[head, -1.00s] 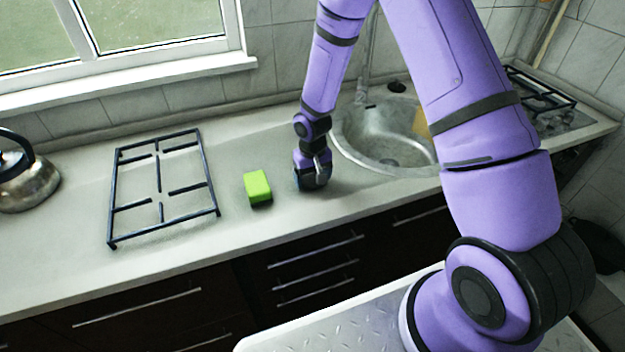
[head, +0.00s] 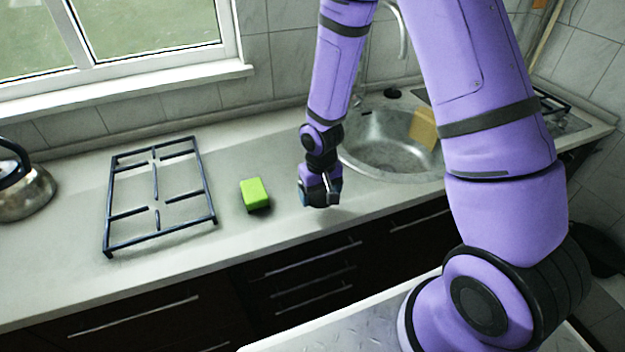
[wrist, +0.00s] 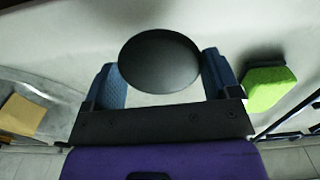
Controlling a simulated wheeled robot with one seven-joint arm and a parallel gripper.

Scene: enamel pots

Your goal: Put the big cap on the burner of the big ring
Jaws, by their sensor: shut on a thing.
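The big cap (wrist: 160,62) is a black disc in the wrist view. My gripper (wrist: 165,85) is shut on it, with a blue finger on each side of the disc. In the head view my gripper (head: 320,195) is above the worktop, between the green sponge and the sink; the cap cannot be made out there. The burner of the big ring cannot be made out; part of a hob (head: 570,122) shows at the far right, mostly behind my arm.
A green sponge (head: 255,194) lies left of my gripper. A black pan grate (head: 160,195) lies farther left, and a kettle (head: 25,190) stands at the left edge. The sink (head: 385,145) with a yellow-brown sponge (head: 424,127) is to the right.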

